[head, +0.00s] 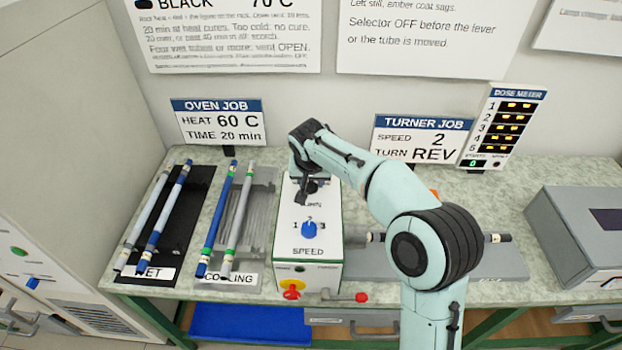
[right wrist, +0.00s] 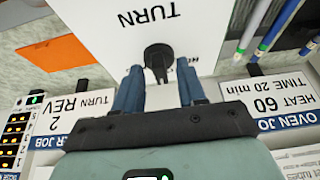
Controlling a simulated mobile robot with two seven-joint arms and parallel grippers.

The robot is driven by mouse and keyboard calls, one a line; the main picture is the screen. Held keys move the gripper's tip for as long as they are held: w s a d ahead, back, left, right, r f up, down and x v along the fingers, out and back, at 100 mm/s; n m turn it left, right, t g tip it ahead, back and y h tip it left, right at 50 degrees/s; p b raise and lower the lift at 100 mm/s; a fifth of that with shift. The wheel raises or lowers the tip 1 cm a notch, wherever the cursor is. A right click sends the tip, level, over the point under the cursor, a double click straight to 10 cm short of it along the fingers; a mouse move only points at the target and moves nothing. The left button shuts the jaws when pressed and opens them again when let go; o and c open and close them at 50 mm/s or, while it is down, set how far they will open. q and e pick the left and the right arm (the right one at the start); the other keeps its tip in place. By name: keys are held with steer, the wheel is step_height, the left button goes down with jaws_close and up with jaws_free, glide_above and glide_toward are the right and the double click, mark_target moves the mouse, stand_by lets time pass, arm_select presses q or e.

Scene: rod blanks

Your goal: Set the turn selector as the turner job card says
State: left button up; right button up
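The turner job card (head: 422,139) reads SPEED 2, TURN REV; it is upside down in the right wrist view (right wrist: 75,115). The turn selector is a black knob (right wrist: 158,58) on the white turner panel (right wrist: 120,25), below the word TURN. My right gripper (right wrist: 160,85) is open, its blue fingers on either side of the knob with gaps visible; touch cannot be told. In the head view my right gripper (head: 306,188) hangs over the panel's upper part and hides most of the selector. The knob's setting cannot be read. My left gripper is not in view.
The blue speed knob (head: 309,229) sits below on the same panel, with a red knob (head: 291,291) on the front. A black WET tray (head: 187,222) and a grey COOLING tray (head: 262,215) with rods stand left. A grey box (head: 580,225) stands right.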

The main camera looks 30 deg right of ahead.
jaws_close()
